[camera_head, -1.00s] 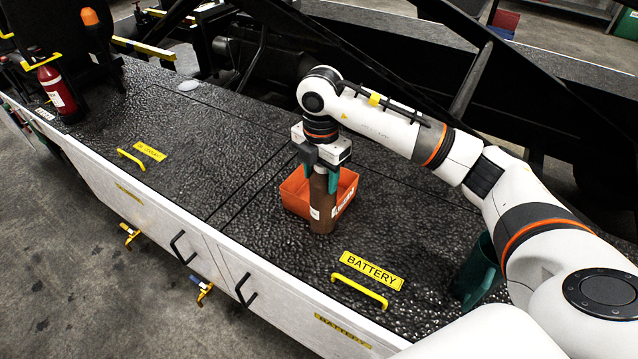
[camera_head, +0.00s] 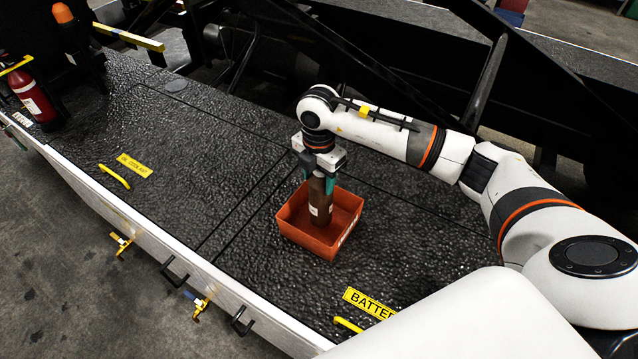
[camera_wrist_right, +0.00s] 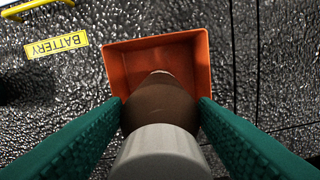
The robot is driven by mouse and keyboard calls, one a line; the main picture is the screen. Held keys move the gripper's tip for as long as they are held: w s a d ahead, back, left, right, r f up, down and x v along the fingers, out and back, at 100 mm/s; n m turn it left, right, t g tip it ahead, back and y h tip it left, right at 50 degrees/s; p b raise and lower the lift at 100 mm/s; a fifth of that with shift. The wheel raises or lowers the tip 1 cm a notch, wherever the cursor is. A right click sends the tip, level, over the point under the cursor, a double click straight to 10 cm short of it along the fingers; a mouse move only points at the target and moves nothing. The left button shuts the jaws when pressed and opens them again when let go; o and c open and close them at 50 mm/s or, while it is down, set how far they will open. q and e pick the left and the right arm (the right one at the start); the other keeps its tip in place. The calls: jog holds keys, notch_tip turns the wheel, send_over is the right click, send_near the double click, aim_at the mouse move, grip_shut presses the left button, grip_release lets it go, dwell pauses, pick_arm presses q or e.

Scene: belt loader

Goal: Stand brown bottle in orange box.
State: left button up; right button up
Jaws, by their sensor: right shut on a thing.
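The brown bottle (camera_head: 320,203) is upright in my right gripper (camera_head: 319,181), whose green fingers are shut on its upper part. In the head view its lower end shows inside the orange box (camera_head: 292,232), between the walls; I cannot tell whether it touches the floor of the box. The right wrist view shows the bottle (camera_wrist_right: 158,108) between the two fingers (camera_wrist_right: 160,112), with the open orange box (camera_wrist_right: 122,65) beneath it. The box sits on the black textured deck. My left gripper is not in view.
A yellow handle (camera_head: 347,325) and BATTERY label (camera_head: 368,302) are in front of the box. A red extinguisher (camera_head: 35,97) stands at the far left. Dark beams (camera_head: 400,90) run behind the deck. The deck left of the box (camera_head: 180,170) is mostly clear.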

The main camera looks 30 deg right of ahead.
notch_tip(320, 180, down, 3)
jog(key=shift+w+f+p, duration=0.15)
jog(key=shift+f+p, duration=0.05)
jog(key=shift+p, duration=0.2)
jog(key=shift+f, duration=0.2)
jog(key=o, duration=1)
jog(key=shift+o, duration=1.3)
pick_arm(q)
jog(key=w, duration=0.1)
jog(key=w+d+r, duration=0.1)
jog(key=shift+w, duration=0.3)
pick_arm(e)
jog(key=shift+r, duration=0.1)
